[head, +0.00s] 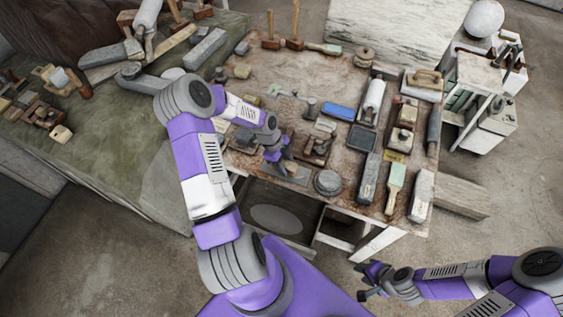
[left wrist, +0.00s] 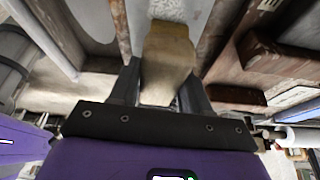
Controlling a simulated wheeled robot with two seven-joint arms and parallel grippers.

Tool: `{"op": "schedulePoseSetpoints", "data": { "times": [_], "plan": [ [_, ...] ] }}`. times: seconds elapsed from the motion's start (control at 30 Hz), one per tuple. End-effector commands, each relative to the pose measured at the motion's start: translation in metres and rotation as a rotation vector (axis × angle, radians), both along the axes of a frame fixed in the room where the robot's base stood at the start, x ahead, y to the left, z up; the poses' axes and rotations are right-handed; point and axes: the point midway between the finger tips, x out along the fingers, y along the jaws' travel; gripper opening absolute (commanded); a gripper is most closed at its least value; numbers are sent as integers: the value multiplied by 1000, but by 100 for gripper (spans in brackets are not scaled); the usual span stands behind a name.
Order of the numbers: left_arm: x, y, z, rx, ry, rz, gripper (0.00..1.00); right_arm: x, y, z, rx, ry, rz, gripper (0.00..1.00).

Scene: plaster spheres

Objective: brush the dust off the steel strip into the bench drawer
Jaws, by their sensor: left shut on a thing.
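My left gripper (head: 277,157) is low over the near edge of the bench (head: 262,165). In the left wrist view it is shut on a tan brush (left wrist: 168,55), held between its two dark fingers. A flat grey plate, apparently the steel strip (head: 295,178), lies at the bench's front edge just under this gripper. A speckled pale surface beyond the brush shows in the left wrist view (left wrist: 175,10). Whether the brush touches the strip is unclear. The drawer (head: 302,222) stands open below, with a pale oval patch inside. My right gripper (head: 366,281) is open, empty and away from the bench.
The bench top is crowded: a round grey tin (head: 328,183), a blue block (head: 338,112), a green-and-wood brush (head: 395,188) and several tools. A green-topped table (head: 110,150) stands at left. A white cabinet (head: 482,80) stands at right. Floor before the bench is clear.

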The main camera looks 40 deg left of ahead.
Motion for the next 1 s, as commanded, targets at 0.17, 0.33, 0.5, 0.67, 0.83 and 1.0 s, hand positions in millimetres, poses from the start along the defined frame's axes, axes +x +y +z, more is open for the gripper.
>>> {"op": "schedulePoseSetpoints", "data": {
  "times": [0.17,0.33,0.5,0.67,0.83,1.0],
  "plan": [
    [2,-5,0,1,-2,0,22,0,0,-1,0,0,0,38],
    [3,-15,-1,1,-1,-2,22,0,0,-5,0,0,0,38],
    [5,-23,-1,2,0,0,22,0,0,-7,0,0,0,38],
    [5,-23,-1,2,-1,2,22,0,0,-7,0,0,0,38],
    [4,-17,0,1,0,2,22,0,0,-4,0,0,0,38],
    [2,-5,1,1,-2,3,22,0,0,0,0,0,0,38]
  ]
}}
